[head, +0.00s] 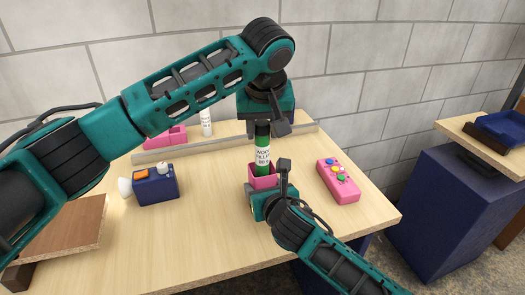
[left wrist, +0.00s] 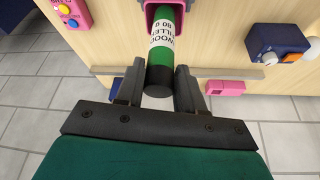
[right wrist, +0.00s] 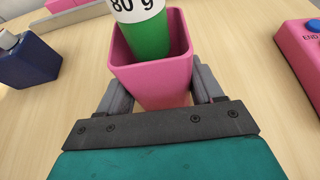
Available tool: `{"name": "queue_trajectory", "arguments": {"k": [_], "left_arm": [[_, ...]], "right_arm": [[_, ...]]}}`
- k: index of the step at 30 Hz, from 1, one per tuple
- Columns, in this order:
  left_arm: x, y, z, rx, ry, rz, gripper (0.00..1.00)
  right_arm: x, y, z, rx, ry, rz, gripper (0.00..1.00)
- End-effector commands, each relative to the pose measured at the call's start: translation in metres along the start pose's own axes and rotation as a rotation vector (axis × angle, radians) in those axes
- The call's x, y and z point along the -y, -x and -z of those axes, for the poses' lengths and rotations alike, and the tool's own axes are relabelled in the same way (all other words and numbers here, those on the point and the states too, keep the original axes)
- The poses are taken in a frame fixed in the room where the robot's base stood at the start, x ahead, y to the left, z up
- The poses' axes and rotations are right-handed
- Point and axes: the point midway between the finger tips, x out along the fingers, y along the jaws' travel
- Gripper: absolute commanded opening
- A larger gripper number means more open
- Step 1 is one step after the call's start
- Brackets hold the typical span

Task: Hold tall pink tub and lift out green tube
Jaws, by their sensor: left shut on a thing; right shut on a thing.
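The tall pink tub (right wrist: 150,78) stands on the table with the green tube (right wrist: 150,38) in its mouth. The tub also shows in the head view (head: 262,182). My right gripper (right wrist: 155,95) is shut on the tub from the near side. The green tube (head: 262,158) has a white label and a black end; its lower part is inside the tub. My left gripper (left wrist: 158,85) is shut on the tube's black end (left wrist: 159,82), above the tub. How deep the tube sits is hidden by the tub's walls.
A pink box with coloured buttons (head: 338,181) lies right of the tub. A dark blue box with an orange top part (head: 156,187) stands to the left. A rail (head: 180,152), a low pink container (head: 168,138) and a white bottle (head: 206,123) are at the back.

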Motion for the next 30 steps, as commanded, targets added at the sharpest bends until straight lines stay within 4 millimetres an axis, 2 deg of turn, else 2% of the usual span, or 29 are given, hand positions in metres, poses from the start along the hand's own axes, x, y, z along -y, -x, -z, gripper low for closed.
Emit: {"name": "queue_trajectory", "arguments": {"k": [1, 6, 12, 18, 25, 26, 30], "left_arm": [[-0.001, 0.015, 0.006, -0.004, 0.000, -0.003, 0.00], [-0.001, 0.054, 0.022, -0.002, 0.000, -0.002, 0.00], [-0.001, 0.083, 0.035, -0.001, 0.001, -0.001, 0.00], [0.000, 0.093, 0.039, 0.000, -0.001, 0.000, 0.00], [0.000, 0.093, 0.039, 0.000, 0.000, 0.000, 0.00], [0.000, 0.093, 0.039, 0.000, 0.000, 0.000, 0.00], [0.000, 0.093, 0.039, 0.000, 0.000, 0.000, 0.00]], "right_arm": [[0.000, 0.000, 0.001, -0.002, 0.000, 0.000, 0.36], [0.000, 0.000, 0.001, -0.002, 0.000, 0.000, 0.36], [0.000, 0.000, 0.001, -0.002, 0.000, 0.000, 0.36], [0.000, 0.000, 0.001, -0.002, 0.000, 0.000, 0.36], [0.000, 0.000, 0.001, -0.002, 0.000, 0.000, 0.36], [0.000, 0.000, 0.001, -0.002, 0.000, 0.000, 0.69], [0.000, 0.000, 0.001, -0.001, 0.000, 0.000, 0.82]]}}
